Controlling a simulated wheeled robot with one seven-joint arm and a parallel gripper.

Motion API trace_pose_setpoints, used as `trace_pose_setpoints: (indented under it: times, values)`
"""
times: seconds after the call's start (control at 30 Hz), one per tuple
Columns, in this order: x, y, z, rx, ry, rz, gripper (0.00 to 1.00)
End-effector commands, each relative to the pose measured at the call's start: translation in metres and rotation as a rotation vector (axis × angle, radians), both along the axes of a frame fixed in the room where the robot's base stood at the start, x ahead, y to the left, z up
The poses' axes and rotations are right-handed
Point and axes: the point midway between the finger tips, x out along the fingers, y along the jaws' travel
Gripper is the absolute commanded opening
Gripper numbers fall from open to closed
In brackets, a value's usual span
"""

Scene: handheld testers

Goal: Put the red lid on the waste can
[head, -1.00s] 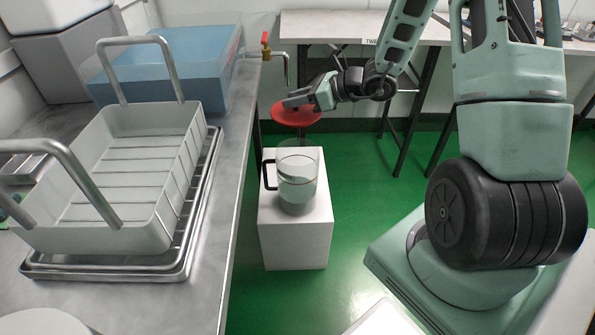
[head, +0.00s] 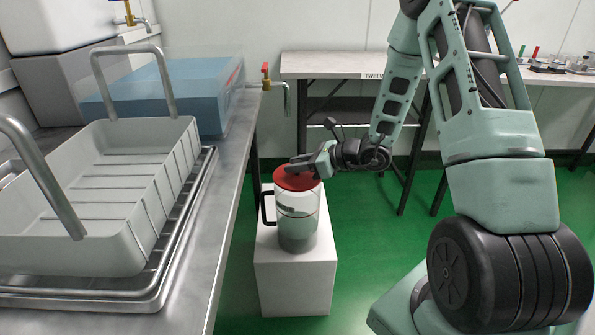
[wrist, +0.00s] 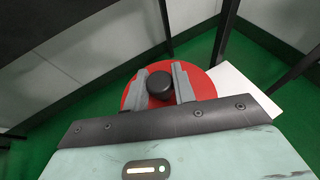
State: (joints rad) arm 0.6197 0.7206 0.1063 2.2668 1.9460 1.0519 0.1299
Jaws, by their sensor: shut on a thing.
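The red lid (head: 296,181) is a round disc with a black knob, which shows in the wrist view (wrist: 160,84). My gripper (head: 303,168) is shut on the knob, with one finger on each side of it. The waste can (head: 298,224) is a pale, partly clear cylinder with a black handle on its left. It stands upright on a white block (head: 293,285). In the head view the lid lies level across the can's top and hides the rim. I cannot tell whether it rests on the rim or hovers just above. The can is hidden in the wrist view.
A steel bench (head: 205,235) runs along the left, with a grey basket (head: 90,245) on a metal tray and a blue box (head: 165,92). A side table (head: 340,68) stands behind. Green floor is clear right of the block.

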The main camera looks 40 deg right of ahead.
Motion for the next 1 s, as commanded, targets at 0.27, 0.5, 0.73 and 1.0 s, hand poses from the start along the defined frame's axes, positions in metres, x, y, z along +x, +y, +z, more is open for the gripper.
trace_pose_setpoints:
  times: [0.27,0.5,0.73,1.0]
  values:
    - [0.0,0.0,-0.008,-0.001,-0.001,-0.001,0.04]
    - [0.0,0.0,-0.015,-0.001,-0.001,-0.001,0.04]
    - [0.0,0.0,-0.019,-0.001,-0.001,-0.001,0.34]
    - [0.0,0.0,-0.019,0.0,0.0,-0.001,0.48]
